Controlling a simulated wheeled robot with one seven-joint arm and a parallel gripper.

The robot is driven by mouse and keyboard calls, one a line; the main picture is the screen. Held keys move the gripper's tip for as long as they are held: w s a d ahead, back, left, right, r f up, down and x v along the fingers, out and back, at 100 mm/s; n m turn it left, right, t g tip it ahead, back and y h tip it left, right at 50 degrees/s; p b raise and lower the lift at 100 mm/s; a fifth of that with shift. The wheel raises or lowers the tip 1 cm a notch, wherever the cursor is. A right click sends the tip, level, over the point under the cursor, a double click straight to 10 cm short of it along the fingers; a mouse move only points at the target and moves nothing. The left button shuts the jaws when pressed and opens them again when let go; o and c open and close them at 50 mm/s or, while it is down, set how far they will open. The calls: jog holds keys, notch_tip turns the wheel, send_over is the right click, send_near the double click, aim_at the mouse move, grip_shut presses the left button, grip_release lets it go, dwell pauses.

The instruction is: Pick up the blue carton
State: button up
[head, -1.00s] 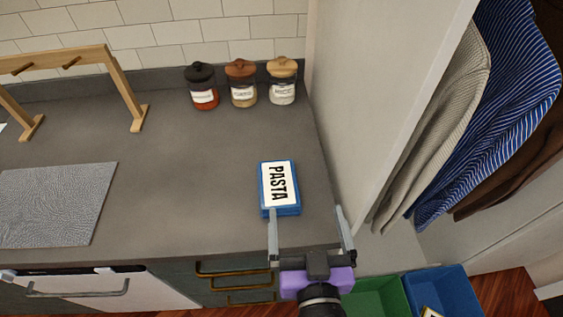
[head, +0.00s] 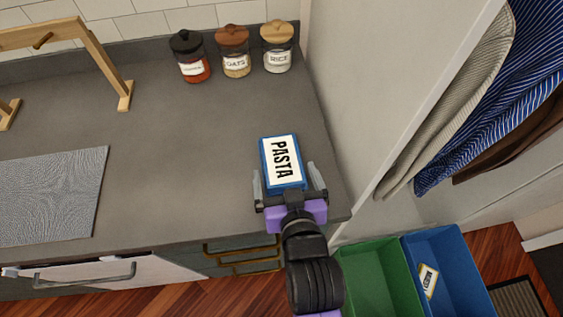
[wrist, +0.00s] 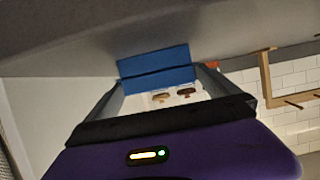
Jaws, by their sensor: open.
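The blue carton (head: 282,160) lies on the grey counter near its right end, with a white label reading PASTA facing up. My gripper (head: 284,170) is at the near end of the carton, open, with one finger to the left of it and one to the right. In the wrist view the blue carton (wrist: 155,66) shows beyond and between the fingertips of my gripper (wrist: 160,75). A gap seems to show between the right finger and the carton; whether the left finger touches it, I cannot tell.
Three lidded jars (head: 233,52) stand at the back of the counter (head: 180,140). A white panel (head: 375,90) rises to the right. A wooden stand (head: 95,60) and textured grey mat (head: 50,195) are left. Green (head: 375,275) and blue bins (head: 455,265) stand below right.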

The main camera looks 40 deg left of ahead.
aim_at(282, 162)
jog(key=x, duration=0.4)
jog(key=shift+w+a+p, duration=0.25)
jog(key=shift+a+p, duration=0.1)
jog(key=shift+p, duration=0.05)
jog(key=shift+c, duration=0.2)
jog(key=c, duration=1.3)
jog(key=shift+c, duration=0.2)
